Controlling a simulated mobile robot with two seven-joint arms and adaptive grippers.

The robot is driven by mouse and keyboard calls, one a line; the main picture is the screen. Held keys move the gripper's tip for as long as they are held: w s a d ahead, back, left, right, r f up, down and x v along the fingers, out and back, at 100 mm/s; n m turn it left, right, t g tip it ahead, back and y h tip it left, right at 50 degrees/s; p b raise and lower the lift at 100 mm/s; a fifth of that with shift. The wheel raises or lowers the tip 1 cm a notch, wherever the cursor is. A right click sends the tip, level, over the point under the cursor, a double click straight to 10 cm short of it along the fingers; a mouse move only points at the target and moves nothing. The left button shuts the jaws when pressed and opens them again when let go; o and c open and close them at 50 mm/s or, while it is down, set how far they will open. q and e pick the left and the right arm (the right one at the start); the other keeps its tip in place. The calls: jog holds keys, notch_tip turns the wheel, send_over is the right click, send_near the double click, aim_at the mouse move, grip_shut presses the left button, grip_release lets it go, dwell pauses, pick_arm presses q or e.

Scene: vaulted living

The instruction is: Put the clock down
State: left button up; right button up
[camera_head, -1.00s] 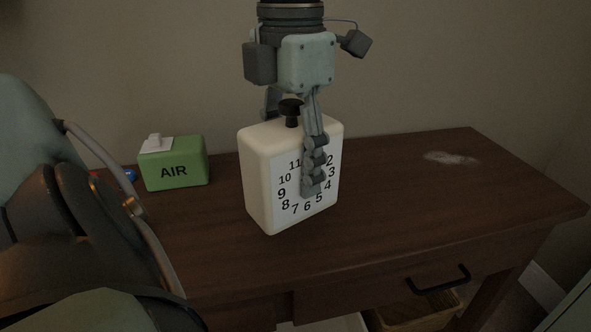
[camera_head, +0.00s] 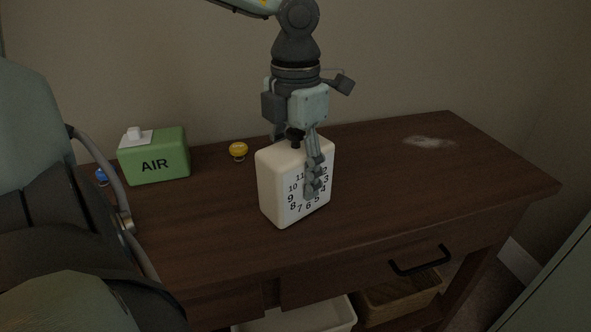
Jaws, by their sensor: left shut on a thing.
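The clock (camera_head: 273,184) is a cream block with a white numbered face and a dark knob on top. It is upright at the middle of the dark wooden table (camera_head: 400,205), its bottom at or very near the tabletop; I cannot tell if it touches. My left gripper (camera_head: 306,178) comes down from above and is shut on the clock, one finger across the numbered face and the other behind, mostly hidden. My right gripper is not in view.
A green box marked AIR (camera_head: 155,163) stands at the back left. A yellow knob-like object (camera_head: 238,151) and a blue one (camera_head: 102,177) are near it. A pale patch (camera_head: 428,142) lies at the back right. The table's right side is otherwise clear. A white bin (camera_head: 300,318) and a basket (camera_head: 400,300) are below.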

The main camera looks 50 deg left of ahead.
pick_arm(q)
jog(key=shift+f, duration=0.15)
jog(key=o, duration=1.2)
jog(key=shift+o, duration=0.2)
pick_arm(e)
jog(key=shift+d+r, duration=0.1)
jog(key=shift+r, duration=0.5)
pick_arm(q)
notch_tip(320, 180, up, 2)
jog(key=shift+w, duration=0.1)
notch_tip(320, 180, up, 10)
jog(key=shift+f, duration=0.2)
jog(key=shift+r, duration=0.4)
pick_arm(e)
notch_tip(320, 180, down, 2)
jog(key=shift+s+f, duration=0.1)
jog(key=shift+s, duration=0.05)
